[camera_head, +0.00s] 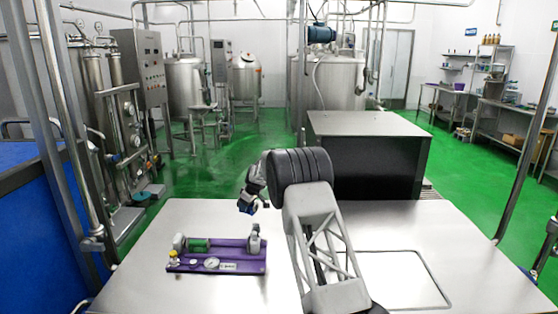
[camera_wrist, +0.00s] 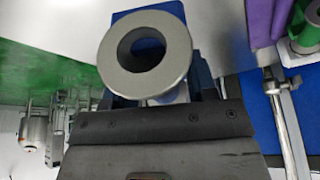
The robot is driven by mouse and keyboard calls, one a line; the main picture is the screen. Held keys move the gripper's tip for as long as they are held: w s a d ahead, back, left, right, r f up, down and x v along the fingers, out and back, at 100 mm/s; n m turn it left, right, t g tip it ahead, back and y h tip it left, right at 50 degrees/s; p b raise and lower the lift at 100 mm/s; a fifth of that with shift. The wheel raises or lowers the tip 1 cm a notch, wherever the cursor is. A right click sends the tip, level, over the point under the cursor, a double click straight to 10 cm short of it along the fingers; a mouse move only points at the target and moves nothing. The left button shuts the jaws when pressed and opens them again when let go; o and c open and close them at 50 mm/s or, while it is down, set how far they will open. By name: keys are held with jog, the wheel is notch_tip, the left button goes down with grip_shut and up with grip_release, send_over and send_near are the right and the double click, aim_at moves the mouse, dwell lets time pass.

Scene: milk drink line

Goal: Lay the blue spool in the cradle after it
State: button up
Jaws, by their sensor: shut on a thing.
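My gripper (camera_head: 252,203) is shut on the blue spool (camera_head: 248,208) and holds it in the air above the far side of the table. In the wrist view the spool's round grey end face (camera_wrist: 178,55) with its dark bore points at the camera, between the fingers; its body is mostly hidden. The purple cradle (camera_head: 240,267) stands on the table, in front of and a little left of my gripper. A green spool (camera_head: 199,244) lies in its left part, with bare space between it and the right-hand post (camera_head: 254,240). The green spool also shows in the wrist view (camera_wrist: 305,35).
A round gauge (camera_head: 212,264) and a yellow-topped knob (camera_head: 173,258) sit on the cradle's front. A large dark box with a steel top (camera_head: 368,124) stands behind the table. The steel table (camera_head: 140,285) is clear around the cradle. A blue panel (camera_head: 40,230) is at left.

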jog(key=s+d+m+t+h, duration=0.1)
jog(key=s+d+m, duration=0.3)
jog(key=d, duration=0.6)
jog(key=s+d+m, duration=0.1)
jog(key=s+d, duration=0.4)
jog(key=d, duration=0.5)
jog(key=s+d+m+t+h, duration=0.1)
jog(key=s+d+m, duration=0.3)
jog(key=s+d, duration=1.2)
jog(key=shift+s+h, duration=0.2)
jog(key=shift+h, duration=0.1)
jog(key=shift+s+f, duration=0.1)
jog(key=s+f+m, duration=0.1)
jog(key=s+f, duration=0.2)
jog(key=s+f+m+h, duration=0.1)
jog(key=s+f+m, duration=0.1)
jog(key=s+f, duration=0.1)
jog(key=shift+s+f, duration=0.4)
jog(key=shift+f, duration=0.05)
jog(key=shift+s+f+m+t, duration=0.3)
jog(key=shift+s+f+m, duration=0.1)
jog(key=shift+s+f, duration=0.15)
jog(key=shift+r, duration=0.1)
dwell(1.1)
